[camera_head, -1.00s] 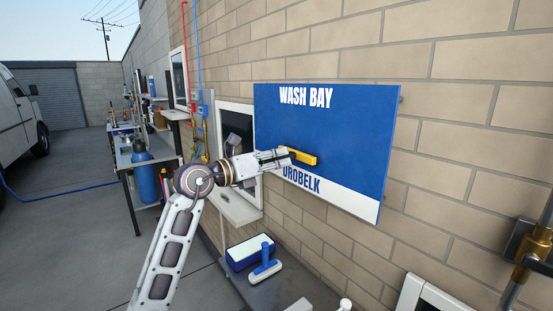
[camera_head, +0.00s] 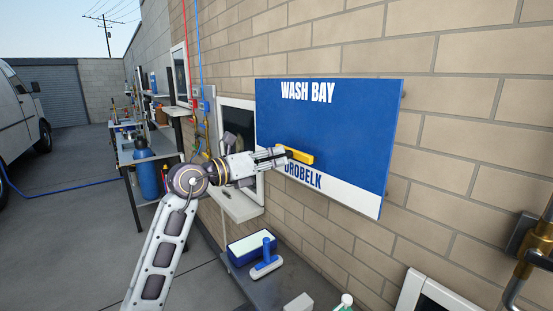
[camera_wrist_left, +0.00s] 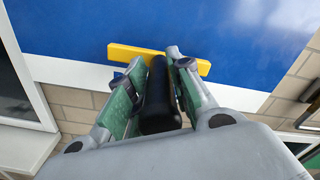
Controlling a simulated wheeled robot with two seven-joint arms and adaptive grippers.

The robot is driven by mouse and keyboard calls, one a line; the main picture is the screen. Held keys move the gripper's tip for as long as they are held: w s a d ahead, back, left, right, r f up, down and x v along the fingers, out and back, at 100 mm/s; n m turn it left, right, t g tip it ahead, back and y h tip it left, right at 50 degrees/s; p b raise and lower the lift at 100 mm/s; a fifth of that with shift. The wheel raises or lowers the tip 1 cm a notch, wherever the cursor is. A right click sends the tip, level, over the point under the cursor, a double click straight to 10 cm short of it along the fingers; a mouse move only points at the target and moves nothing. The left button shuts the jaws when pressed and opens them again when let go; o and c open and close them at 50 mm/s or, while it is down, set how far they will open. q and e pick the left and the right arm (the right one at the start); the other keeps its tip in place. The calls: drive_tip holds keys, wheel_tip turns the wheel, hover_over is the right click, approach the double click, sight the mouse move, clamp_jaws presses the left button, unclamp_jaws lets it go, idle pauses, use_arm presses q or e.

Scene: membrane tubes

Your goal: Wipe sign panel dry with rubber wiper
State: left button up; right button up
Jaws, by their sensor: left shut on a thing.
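The sign panel (camera_head: 350,125) is a blue board with a white lower strip, mounted on the brick wall, lettered "WASH BAY" at the top and "DROBELK" lower down. My left gripper (camera_head: 283,153) is in front of its lower left part. It is shut on the dark handle (camera_wrist_left: 158,95) of the rubber wiper (camera_head: 300,156), which has a yellow head. In the left wrist view the yellow head (camera_wrist_left: 135,52) lies across the blue near the white strip; whether it touches the panel I cannot tell. My right gripper is not in view.
A blue tray with a pale top (camera_head: 249,246) and a blue-and-white hand tool (camera_head: 267,262) sit on a low grey surface (camera_head: 265,290) below. A window with a sill (camera_head: 243,207) is left of the panel. A brass pipe (camera_head: 540,240) is at the right.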

use_arm(q)
drive_tip(key=shift+s+a, duration=0.1)
drive_tip(key=shift+a, duration=0.05)
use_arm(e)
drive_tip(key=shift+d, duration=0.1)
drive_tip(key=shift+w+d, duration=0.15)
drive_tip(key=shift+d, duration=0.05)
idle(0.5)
